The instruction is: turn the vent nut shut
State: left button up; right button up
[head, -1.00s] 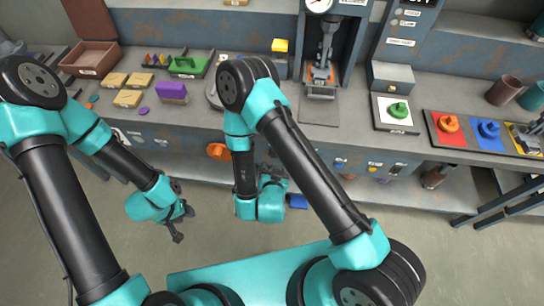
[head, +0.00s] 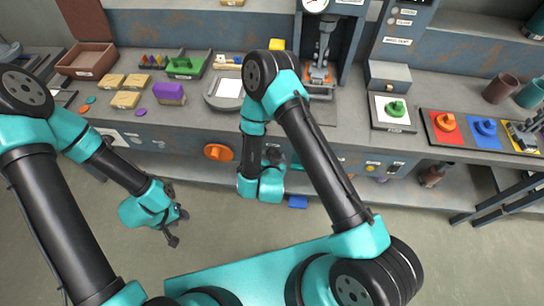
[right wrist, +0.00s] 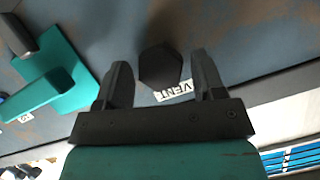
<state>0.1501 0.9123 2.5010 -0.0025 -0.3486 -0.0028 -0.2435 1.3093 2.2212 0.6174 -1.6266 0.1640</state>
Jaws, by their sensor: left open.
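The vent nut (right wrist: 159,66) is a dark six-sided nut on the grey bench front, in the right wrist view. The white VENT label (right wrist: 174,92) is beside it. My right gripper (right wrist: 161,62) is open, with one finger on each side of the nut in that picture; I see gaps on both sides and cannot tell the depth. In the head view my right gripper (head: 275,156) is at the bench front, partly behind my arm, and the nut is hidden there. My left gripper (head: 176,226) is open and empty above the floor, away from the bench.
An orange round knob (head: 218,152) is on the bench front left of my right gripper. In the right wrist view a teal part (right wrist: 45,90) is to the left; I cannot tell what it is. A blue block (head: 297,202) is low by my right arm. The bench top holds several items.

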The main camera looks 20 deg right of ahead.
jog(key=c, duration=0.8)
jog(key=shift+n, duration=0.4)
jog(key=n+h, duration=0.2)
jog(key=n, duration=0.2)
jog(key=n+h, duration=0.3)
jog(key=n, duration=0.1)
jog(key=n+g+h, duration=0.1)
jog(key=n+h, duration=0.1)
jog(key=n, duration=0.2)
jog(key=shift+w+a+f+h, duration=0.1)
jog(key=shift+a+f+h, duration=0.1)
jog(key=shift+a+h, duration=0.15)
dwell(0.3)
jog(key=o, duration=1)
jog(key=shift+c, duration=0.2)
